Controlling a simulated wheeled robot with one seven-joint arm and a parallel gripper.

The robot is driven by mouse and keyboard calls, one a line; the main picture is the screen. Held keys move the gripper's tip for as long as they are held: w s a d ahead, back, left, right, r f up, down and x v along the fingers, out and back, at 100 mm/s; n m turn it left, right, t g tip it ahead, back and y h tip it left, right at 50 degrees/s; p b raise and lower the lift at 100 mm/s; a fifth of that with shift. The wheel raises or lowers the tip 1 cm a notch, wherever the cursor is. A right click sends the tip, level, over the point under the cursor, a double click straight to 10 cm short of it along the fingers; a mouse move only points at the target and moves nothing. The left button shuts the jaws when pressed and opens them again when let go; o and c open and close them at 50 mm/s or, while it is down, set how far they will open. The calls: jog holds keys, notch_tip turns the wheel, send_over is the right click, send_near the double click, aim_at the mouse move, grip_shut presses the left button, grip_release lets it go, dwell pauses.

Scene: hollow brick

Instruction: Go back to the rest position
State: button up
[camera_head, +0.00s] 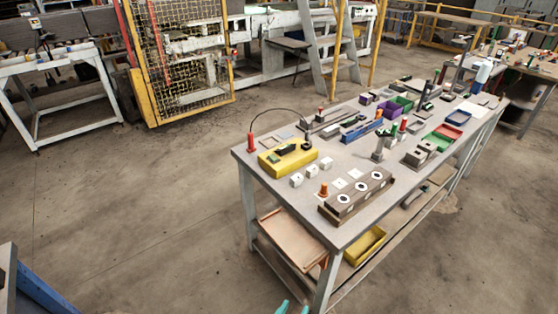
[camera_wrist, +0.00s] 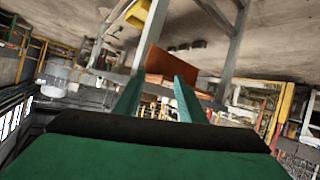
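My gripper (camera_wrist: 157,92) has two teal fingers standing apart with nothing held between them in the wrist view. Its fingertips (camera_head: 293,308) just show at the bottom edge of the head view, low in front of the workbench's near leg. The hollow brick (camera_head: 345,203), a dark brown block with several round white-ringed openings along it, stands near the front corner of the workbench (camera_head: 285,198). My gripper is below and apart from it.
A copper-coloured tray (camera_head: 290,238) and a yellow bin (camera_head: 365,246) sit on the bench's lower shelf; the tray also shows behind my fingers in the wrist view (camera_wrist: 166,66). A yellow block (camera_head: 287,158) and several small parts crowd the benchtop. Open floor lies left.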

jog(key=s+a+f+n+t+y, duration=0.1)
jog(key=s+a+n+y, duration=0.1)
jog(key=s, duration=0.5)
jog(key=s+a+f+n+t+y, duration=0.1)
jog(key=s+a+y, duration=0.2)
jog(key=s, duration=0.3)
jog(key=s+d+r+t, duration=0.1)
jog(key=s+r, duration=0.5)
jog(key=s, duration=0.4)
jog(key=shift+r+t, duration=0.2)
jog(key=shift+t, duration=0.2)
jog(key=shift+s+d, duration=0.1)
